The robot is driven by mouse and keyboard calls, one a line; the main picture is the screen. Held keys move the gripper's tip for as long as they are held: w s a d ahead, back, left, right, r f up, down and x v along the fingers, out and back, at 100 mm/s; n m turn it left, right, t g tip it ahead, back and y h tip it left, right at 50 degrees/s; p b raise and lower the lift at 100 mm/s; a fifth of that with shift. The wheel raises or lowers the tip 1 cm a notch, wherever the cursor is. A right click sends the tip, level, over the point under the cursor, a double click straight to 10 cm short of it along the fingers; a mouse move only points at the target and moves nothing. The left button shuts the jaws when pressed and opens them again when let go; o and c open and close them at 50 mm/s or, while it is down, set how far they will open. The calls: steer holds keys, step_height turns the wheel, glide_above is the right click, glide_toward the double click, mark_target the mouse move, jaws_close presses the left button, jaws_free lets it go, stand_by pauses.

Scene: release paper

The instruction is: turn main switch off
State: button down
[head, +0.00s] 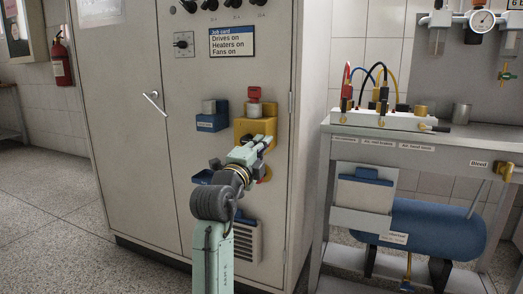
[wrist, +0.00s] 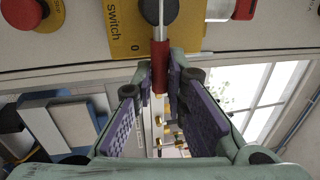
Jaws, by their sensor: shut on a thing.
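The main switch is a yellow plate (wrist: 128,28) with the word "switch" and a "0" in the wrist view. A metal lever (wrist: 161,18) with a red grip (wrist: 160,66) stands out from it. My gripper (wrist: 160,80) is shut on the red grip, with a purple-padded finger on either side. In the head view the yellow plate (head: 243,127) is on the cabinet front, and my gripper (head: 265,142) is in front of its lower part, hiding the lever there. The lever's exact position on the scale cannot be told.
A job card (head: 232,42) is high on the grey cabinet (head: 130,110). A blue holder (head: 212,123) is left of the switch. A red button (wrist: 20,12) is close by in the wrist view. A workbench (head: 430,146) stands right; the floor at left is clear.

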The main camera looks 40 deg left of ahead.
stand_by(0.3)
steer(key=c, duration=1.6)
jaws_free()
step_height(320, 180, up, 10)
